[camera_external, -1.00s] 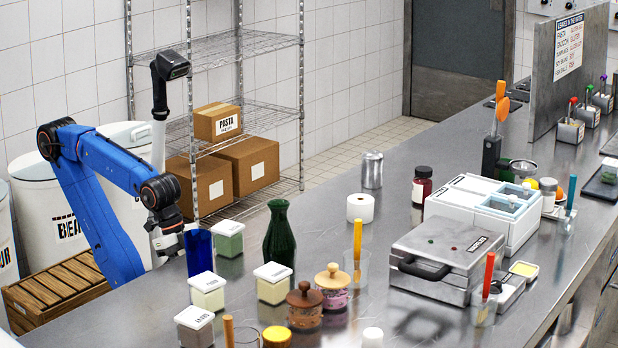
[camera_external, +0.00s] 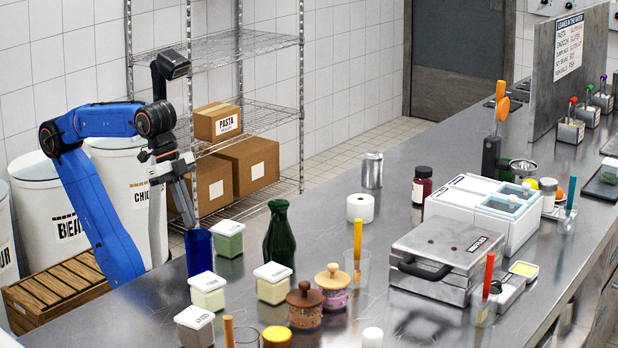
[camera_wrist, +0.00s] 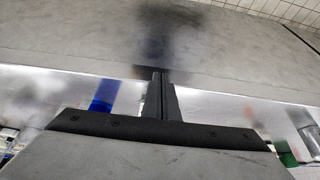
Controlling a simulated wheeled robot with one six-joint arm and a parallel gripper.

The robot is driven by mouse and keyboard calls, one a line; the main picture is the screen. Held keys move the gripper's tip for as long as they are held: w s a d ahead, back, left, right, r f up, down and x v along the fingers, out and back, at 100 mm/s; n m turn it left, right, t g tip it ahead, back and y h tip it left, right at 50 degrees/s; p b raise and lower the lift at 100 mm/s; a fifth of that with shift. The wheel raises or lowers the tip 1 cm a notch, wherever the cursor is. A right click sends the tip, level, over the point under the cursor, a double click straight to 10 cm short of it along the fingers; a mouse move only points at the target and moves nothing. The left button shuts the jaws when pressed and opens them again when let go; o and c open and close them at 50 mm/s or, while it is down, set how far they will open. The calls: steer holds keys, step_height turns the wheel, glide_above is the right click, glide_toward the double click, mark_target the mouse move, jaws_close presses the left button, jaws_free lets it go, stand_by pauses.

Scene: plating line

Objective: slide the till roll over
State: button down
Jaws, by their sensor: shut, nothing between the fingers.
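The till roll (camera_external: 360,208) is a white upright roll on the steel counter in the external view. It stands near the back edge, right of the green bottle. My gripper (camera_external: 187,216) is at the left end of the counter, pointing down, shut and empty. It is well left of the roll, above or behind the blue cup; I cannot tell whether it touches the cup. In the wrist view my closed fingers (camera_wrist: 160,95) point at a grey surface. I cannot make out the roll in the wrist view.
A metal can (camera_external: 372,170) is behind the roll. A waffle maker (camera_external: 447,262) is to its right. Bare counter (camera_external: 318,232) lies between bottle and roll.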

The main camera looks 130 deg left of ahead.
step_height(320, 180, up, 14)
steer(key=w+a+r+n+g, duration=0.1)
steer(key=w+a+r+n, duration=0.15)
steer(key=w+a, duration=0.35)
steer(key=w+a+r+n+g, duration=0.1)
steer(key=w+a+r+n, duration=0.2)
steer(key=w, duration=0.5)
steer(key=n+g, duration=0.3)
steer(key=n, duration=0.9)
glide_above(370, 199)
steer(key=s+a, duration=0.3)
steer(key=a, duration=0.4)
step_height(370, 199, down, 6)
steer(key=shift+n, duration=0.25)
steer(key=f, duration=1.6)
steer(key=shift+w+a, duration=0.25)
steer(key=shift+a, duration=0.1)
steer(key=d, duration=0.2)
steer(key=shift+d+r, duration=0.25)
steer(key=shift+d, duration=0.75)
